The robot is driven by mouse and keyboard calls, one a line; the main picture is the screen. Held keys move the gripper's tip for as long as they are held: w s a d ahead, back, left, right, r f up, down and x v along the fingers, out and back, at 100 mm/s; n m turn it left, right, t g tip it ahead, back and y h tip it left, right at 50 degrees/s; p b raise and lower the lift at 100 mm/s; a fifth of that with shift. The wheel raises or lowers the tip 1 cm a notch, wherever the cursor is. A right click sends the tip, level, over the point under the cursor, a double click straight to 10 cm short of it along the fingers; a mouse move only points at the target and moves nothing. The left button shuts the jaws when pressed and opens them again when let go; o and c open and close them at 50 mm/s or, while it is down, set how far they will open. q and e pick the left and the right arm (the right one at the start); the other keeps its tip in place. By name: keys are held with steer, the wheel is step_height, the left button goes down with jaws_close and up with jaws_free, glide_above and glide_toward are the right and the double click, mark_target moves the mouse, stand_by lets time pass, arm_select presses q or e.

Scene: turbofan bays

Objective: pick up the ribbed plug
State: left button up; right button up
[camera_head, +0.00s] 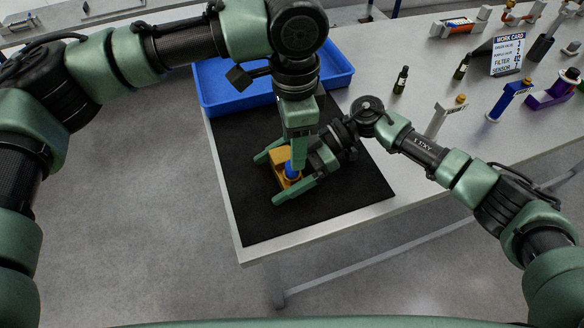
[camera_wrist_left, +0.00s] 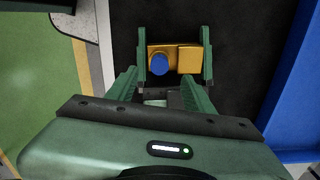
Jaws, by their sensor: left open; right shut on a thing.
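A yellow-orange block (camera_head: 279,157) is held between the two fingers of my right gripper (camera_head: 270,179), low over the black mat. A blue round piece (camera_head: 291,172) sits at one end of the block; it may be the ribbed plug, but I cannot make out ribs. In the left wrist view the block (camera_wrist_left: 189,60) and the blue piece (camera_wrist_left: 159,64) lie between my right gripper's fingers. My left gripper (camera_head: 298,163) points down close above the blue piece. It is open, and its fingers (camera_wrist_left: 160,82) show below the block there. Whether it touches the piece is unclear.
The black mat (camera_head: 350,200) lies at the table's near corner, with a blue tray (camera_head: 205,95) behind it. Dark bottles (camera_head: 401,80), a work card (camera_head: 507,55), a blue stand (camera_head: 508,101) and a purple holder (camera_head: 552,95) stand to the right. The mat's right part is clear.

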arm_select(q)
steer(key=shift+a+f, duration=0.15)
steer(key=shift+f, duration=2.55)
jaws_close()
